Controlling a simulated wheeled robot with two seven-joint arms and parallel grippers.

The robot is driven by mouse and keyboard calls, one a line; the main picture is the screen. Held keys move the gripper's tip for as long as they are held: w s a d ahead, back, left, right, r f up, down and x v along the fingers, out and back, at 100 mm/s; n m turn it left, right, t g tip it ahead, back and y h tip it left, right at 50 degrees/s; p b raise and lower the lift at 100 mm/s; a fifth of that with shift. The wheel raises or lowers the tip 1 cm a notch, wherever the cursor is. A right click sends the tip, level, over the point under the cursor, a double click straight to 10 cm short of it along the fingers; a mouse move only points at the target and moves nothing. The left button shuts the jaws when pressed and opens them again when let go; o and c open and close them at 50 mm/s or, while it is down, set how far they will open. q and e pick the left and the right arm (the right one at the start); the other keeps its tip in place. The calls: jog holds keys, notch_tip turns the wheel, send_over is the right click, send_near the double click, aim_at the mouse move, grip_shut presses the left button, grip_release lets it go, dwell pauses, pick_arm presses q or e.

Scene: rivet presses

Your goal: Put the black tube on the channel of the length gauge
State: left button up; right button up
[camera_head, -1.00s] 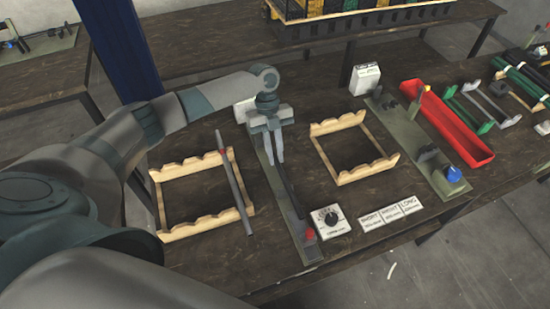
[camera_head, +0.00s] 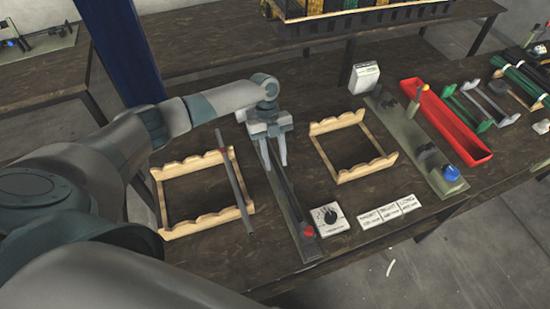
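The length gauge (camera_head: 307,247) is a long narrow grey-green plate with a red part near its front end. A thin black tube (camera_head: 286,189) appears to lie lengthwise along its channel. My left gripper (camera_head: 275,166) points down over the gauge's rear half. Its two fingers are spread on either side of the tube's line, and it looks open. The gripper hides the rear of the gauge, so I cannot tell how fully the tube is seated there. My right gripper is not in view.
A wooden rack (camera_head: 205,222) left of the gauge bears a grey tube (camera_head: 236,185) with a red band. An empty wooden rack (camera_head: 349,176) stands right. A red tray (camera_head: 447,125) lies farther right.

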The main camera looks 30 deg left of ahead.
pick_arm(q)
jog(key=shift+r, duration=0.1)
jog(key=b+v, duration=0.3)
jog(key=v, duration=0.9)
jog(key=shift+b, duration=0.4)
